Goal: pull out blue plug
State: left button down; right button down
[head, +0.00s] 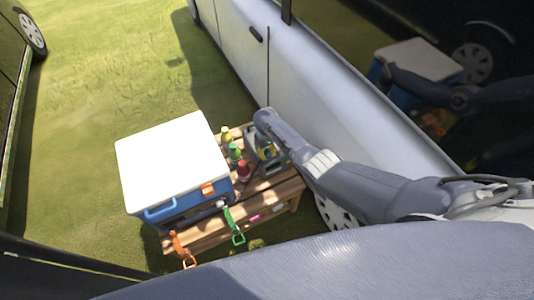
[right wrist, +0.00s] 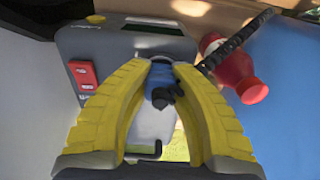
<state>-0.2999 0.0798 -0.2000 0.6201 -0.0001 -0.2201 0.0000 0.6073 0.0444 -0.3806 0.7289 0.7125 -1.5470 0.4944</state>
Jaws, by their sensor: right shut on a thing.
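The blue plug (right wrist: 160,88) shows between the yellow fingers of my right gripper (right wrist: 163,78) in the right wrist view. The gripper is shut on it, with a fingertip on either side. A black cable (right wrist: 235,40) runs from near the plug to the upper right. A grey box (right wrist: 120,45) with a red switch (right wrist: 82,74) lies behind the fingers. Whether the plug still sits in a socket is hidden. In the head view my right gripper (head: 268,153) is low over the wooden table, beside the bottles. My left gripper is not in view.
A blue cooler with a white lid (head: 172,158) fills the left of the wooden table (head: 275,195). Yellow, green and red bottles (head: 243,170) stand close to my gripper. Green (head: 233,226) and orange tools (head: 180,246) hang at the front. A white car (head: 320,85) stands close behind.

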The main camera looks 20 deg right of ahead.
aim_at(267, 150)
jog(key=shift+r, duration=0.1)
dwell(0.3)
jog(key=shift+r, duration=2.85)
